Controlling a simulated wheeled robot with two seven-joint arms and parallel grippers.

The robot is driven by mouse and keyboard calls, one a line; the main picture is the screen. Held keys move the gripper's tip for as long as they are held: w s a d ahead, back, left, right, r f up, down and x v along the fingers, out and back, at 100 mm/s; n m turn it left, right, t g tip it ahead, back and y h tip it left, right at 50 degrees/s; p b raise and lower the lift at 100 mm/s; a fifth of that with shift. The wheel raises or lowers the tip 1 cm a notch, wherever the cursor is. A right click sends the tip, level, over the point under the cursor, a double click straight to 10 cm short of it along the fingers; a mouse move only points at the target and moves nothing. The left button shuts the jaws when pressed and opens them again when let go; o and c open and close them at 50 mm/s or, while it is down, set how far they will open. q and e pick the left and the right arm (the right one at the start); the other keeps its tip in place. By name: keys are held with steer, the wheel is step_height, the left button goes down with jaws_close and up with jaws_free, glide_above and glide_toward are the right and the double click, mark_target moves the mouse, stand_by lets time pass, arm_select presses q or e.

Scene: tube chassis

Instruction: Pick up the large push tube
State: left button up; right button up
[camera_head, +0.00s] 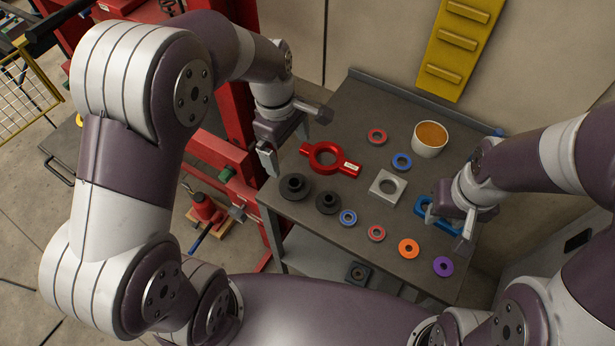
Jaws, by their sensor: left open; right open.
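Two black ringed tube parts stand on the grey table (350,95) near its left front edge. The larger black one (295,187) looks like the large push tube, and a smaller black one (328,202) stands just right of it. My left gripper (293,140) is open and empty above the table's left edge, behind the larger black part and apart from it. My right gripper (462,228) is open over the table's right side, by a blue part (425,211) that it partly hides. I cannot tell whether it touches that part.
A red two-handled ring (345,168) lies close behind the black parts. A grey square block (388,188), a white cup (430,138) and several coloured rings, including an orange one (408,249), are on the table. A red press frame (232,110) stands left of the table.

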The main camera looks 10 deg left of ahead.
mark_target(293, 182)
arm_select(q)
steer(key=f, duration=0.4)
steer(key=s+f, duration=0.1)
steer(key=f, duration=0.3)
steer(key=d+f, duration=0.1)
steer(key=f, duration=0.3)
steer(key=shift+s, duration=0.2)
steer(key=shift+w+d+f, duration=0.15)
steer(key=shift+f, duration=0.1)
steer(key=c, duration=1.4)
steer(key=shift+r, duration=0.15)
